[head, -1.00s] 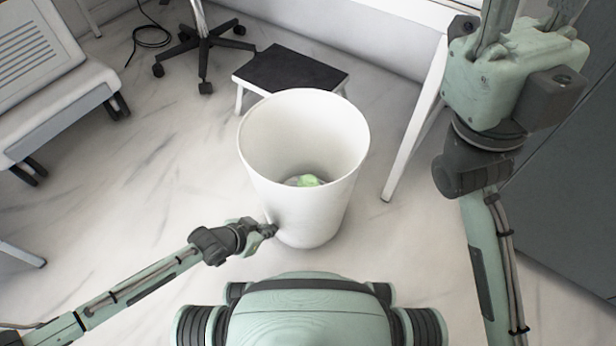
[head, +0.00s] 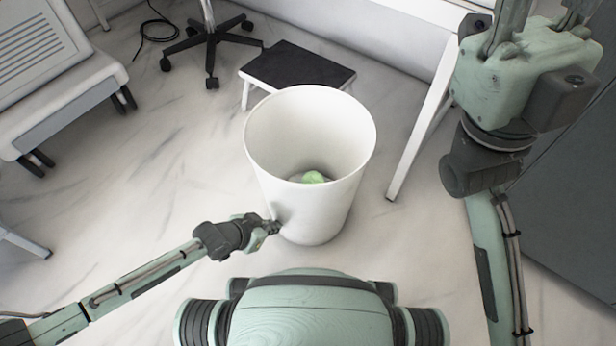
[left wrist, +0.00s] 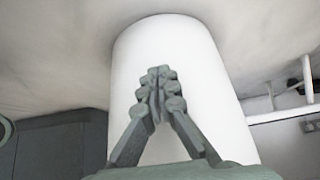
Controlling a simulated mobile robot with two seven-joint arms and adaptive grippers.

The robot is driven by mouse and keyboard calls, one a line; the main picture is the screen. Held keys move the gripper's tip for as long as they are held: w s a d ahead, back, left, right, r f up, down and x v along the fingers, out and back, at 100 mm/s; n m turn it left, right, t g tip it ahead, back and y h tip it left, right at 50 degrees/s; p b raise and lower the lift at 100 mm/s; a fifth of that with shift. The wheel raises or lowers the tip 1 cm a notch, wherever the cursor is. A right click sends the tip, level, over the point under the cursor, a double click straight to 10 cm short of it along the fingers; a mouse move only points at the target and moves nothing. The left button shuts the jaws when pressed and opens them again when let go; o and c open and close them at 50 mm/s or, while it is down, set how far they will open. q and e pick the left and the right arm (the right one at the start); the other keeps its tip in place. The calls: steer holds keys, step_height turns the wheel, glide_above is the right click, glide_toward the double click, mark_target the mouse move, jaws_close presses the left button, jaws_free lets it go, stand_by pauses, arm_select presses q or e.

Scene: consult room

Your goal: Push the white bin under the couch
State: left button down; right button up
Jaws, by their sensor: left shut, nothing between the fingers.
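The white bin (head: 330,205) stands upright on the floor in front of me, open at the top, with a crumpled green thing (head: 313,177) inside. My left gripper (head: 272,227) is shut and empty, its tips at the bin's lower left side. In the left wrist view the shut fingers (left wrist: 158,88) point at the bin's white wall (left wrist: 200,80); I cannot tell whether they touch it. My right gripper (head: 545,20) is raised at the upper right, its fingertips cut off by the frame. I cannot tell which piece of furniture is the couch.
A black-topped step stool (head: 297,65) stands just behind the bin. A white slanted leg (head: 425,115) is to its right, and a dark grey panel (head: 575,200) further right. A pale seat-like unit (head: 60,95) stands left, a wheeled base (head: 208,40) behind.

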mark_target(317, 182)
arm_select(q)
steer(key=shift+w+d+r, duration=0.1)
steer(key=shift+w+d, duration=0.05)
steer(key=shift+w+d+b, duration=0.3)
steer(key=shift+w+d, duration=0.6)
steer(key=shift+w, duration=0.25)
steer(key=shift+w+d+b, duration=0.3)
steer(key=shift+w+d, duration=0.6)
steer(key=shift+w, duration=0.25)
steer(key=shift+w+d, duration=0.85)
steer(key=shift+w, duration=0.25)
steer(key=shift+w+d, duration=1.55)
steer(key=shift+w, duration=0.4)
steer(key=shift+w+d, duration=1.5)
steer(key=shift+w, duration=0.45)
steer(key=shift+w+d, duration=1.55)
steer(key=shift+w, duration=0.4)
steer(key=s+a+p, duration=0.3)
steer(key=shift+s, duration=0.3)
steer(key=shift+s+a+p, duration=0.4)
steer(key=shift+s+p, duration=0.1)
steer(key=shift+s, duration=0.15)
